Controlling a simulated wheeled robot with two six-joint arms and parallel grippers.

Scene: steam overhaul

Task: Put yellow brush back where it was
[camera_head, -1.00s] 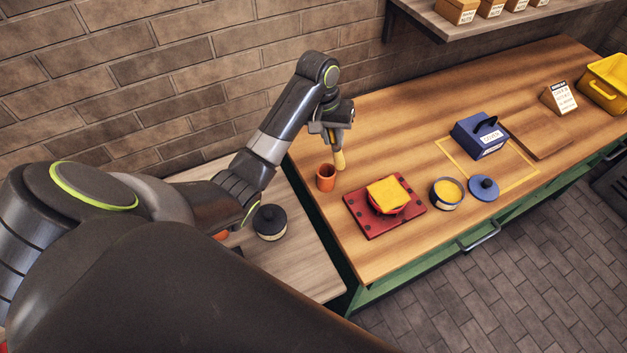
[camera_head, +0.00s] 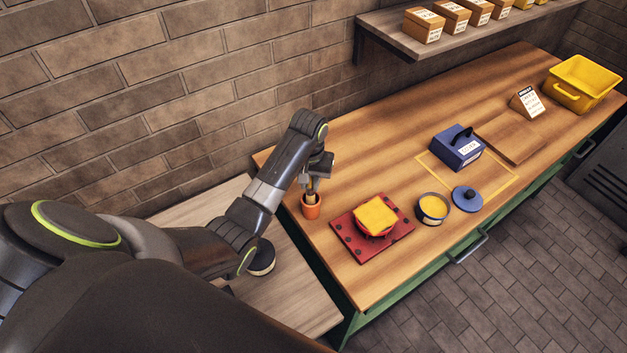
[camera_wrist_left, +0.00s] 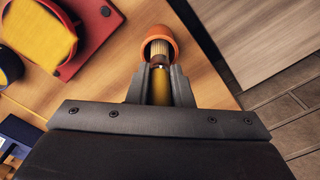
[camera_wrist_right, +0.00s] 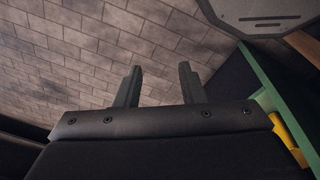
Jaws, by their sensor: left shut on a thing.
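My left gripper (camera_head: 316,181) is shut on the yellow brush (camera_wrist_left: 160,88), which points downward. The brush has a yellow handle and pale bristles. An orange cup (camera_head: 311,208) stands near the left end of the wooden workbench. The brush's lower end is at the cup's mouth; in the left wrist view the bristles overlap the cup's opening (camera_wrist_left: 159,32). How deep they sit inside is hidden. My right gripper (camera_wrist_right: 160,72) is open and empty, over the brick floor; it is not in the head view.
A red dotted mat (camera_head: 348,244) with a yellow cloth (camera_head: 375,215) on a red object lies right of the cup. Beyond are an open tin (camera_head: 433,208), its blue lid (camera_head: 467,198), a blue box (camera_head: 456,149) and a yellow bin (camera_head: 583,80). A brick wall stands behind.

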